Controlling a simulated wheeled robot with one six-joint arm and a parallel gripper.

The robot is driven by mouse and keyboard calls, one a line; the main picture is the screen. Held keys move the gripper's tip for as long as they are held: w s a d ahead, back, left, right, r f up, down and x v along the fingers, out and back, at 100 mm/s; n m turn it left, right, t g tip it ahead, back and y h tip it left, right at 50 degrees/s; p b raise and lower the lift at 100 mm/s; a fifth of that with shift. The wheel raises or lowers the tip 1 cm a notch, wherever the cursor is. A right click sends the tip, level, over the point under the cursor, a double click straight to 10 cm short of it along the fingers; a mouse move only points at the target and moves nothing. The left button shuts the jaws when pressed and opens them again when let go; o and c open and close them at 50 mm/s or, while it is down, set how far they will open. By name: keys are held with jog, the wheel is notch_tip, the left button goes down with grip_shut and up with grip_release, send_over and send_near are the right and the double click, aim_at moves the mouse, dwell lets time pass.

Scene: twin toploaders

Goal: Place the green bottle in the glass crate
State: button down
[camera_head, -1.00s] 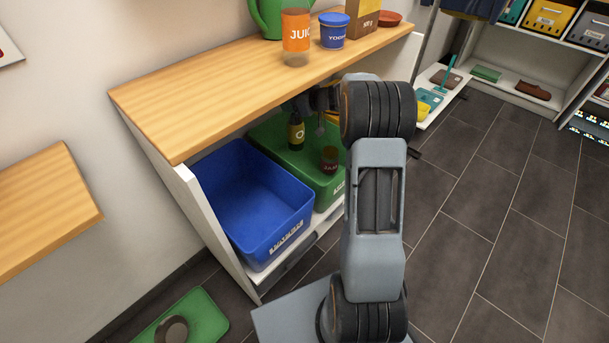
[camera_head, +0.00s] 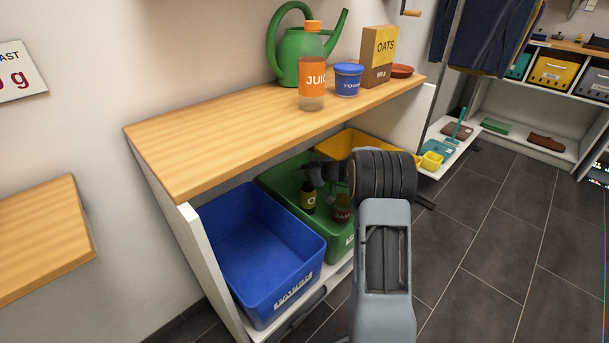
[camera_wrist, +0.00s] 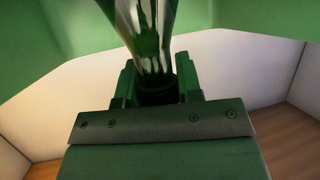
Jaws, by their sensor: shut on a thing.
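The wrist view shows the bottle (camera_wrist: 152,45) between the fingers (camera_wrist: 158,92). The glass crate is the green crate (camera_head: 334,248) in the middle of the lower shelf. The bottle's lower part is within the crate's opening in the head view. I cannot tell whether its base touches the crate floor. In the wrist view, green surfaces (camera_wrist: 40,40) surround the bottle.
A jar with a red label (camera_head: 342,208) stands in the green crate, just right of the bottle. An empty blue crate (camera_head: 290,293) is to the left and a yellow crate (camera_head: 345,143) is behind. The wooden top (camera_head: 220,135) overhangs the crates.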

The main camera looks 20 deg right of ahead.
jog(key=shift+f, duration=0.1)
dwell(0.3)
jog(key=c, duration=0.8)
grip_release()
jog(key=shift+r, duration=0.2)
jog(key=p+v, duration=0.2)
jog(key=v, duration=0.9)
jog(key=s+a+r+m+g, duration=0.25)
jog(key=s+a+g, duration=0.35)
jog(key=s+a, duration=0.5)
jog(key=s+a+m+h, duration=0.1)
jog(key=s+a+h, duration=0.1)
jog(key=s, duration=0.3)
jog(key=s+a+m+g+h, duration=0.1)
jog(key=s+a+m+h, duration=0.1)
jog(key=s, duration=0.3)
jog(key=s+a+m+g+h, duration=0.1)
jog(key=s+a+h, duration=0.1)
jog(key=s, duration=0.3)
jog(key=shift+a+r+m+h, duration=0.25)
jog(key=shift+m+h, duration=0.1)
jog(key=shift+h, duration=0.55)
